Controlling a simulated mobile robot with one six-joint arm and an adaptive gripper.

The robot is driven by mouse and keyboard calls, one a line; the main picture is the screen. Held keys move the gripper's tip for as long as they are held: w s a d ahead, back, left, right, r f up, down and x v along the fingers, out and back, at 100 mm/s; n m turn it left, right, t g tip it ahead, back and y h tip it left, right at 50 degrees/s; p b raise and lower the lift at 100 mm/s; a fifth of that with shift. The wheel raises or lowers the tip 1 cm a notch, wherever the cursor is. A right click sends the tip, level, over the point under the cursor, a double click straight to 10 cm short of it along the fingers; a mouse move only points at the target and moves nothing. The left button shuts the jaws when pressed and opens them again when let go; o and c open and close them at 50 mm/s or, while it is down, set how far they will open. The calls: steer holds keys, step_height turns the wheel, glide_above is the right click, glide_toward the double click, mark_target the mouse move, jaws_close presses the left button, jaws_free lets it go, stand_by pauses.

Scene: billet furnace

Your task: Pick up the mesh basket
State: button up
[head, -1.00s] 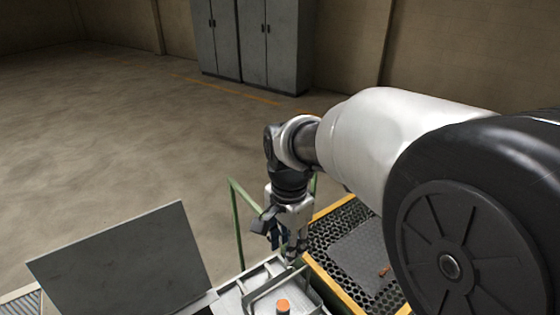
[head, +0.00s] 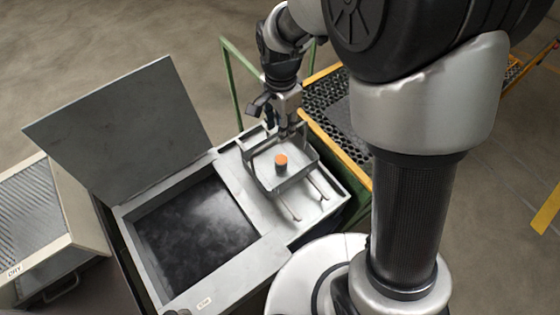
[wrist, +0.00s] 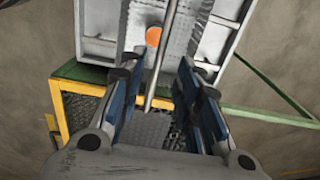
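The mesh basket (head: 272,181) sits on the pale metal top beside the open tank in the head view. It is a shallow grey tray with a raised bar handle, and an orange-topped dark cylinder (head: 281,164) stands in it. My gripper (head: 289,132) points down at the basket's far edge. In the wrist view my gripper (wrist: 160,70) is open, with blue-sided fingers apart. The handle bar (wrist: 164,48) runs between the fingers, with visible gaps on both sides. The basket's shiny floor (wrist: 196,30) shows beyond it. Whether the fingers reach handle depth is unclear.
The tank (head: 195,235) holds dark liquid, with its grey lid (head: 120,110) raised at the left. A box marked DRY (head: 40,225) stands far left. A green rail (head: 232,85) and a yellow-edged perforated platform (head: 335,140) lie behind the basket.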

steer(key=f, duration=0.2)
steer(key=f+b, duration=0.1)
steer(key=f, duration=0.2)
steer(key=shift+s+a, duration=0.1)
steer(key=shift+s, duration=0.1)
steer(key=shift+r, duration=0.1)
steer(key=shift+c, duration=0.6)
jaws_close()
steer(key=shift+r, duration=0.1)
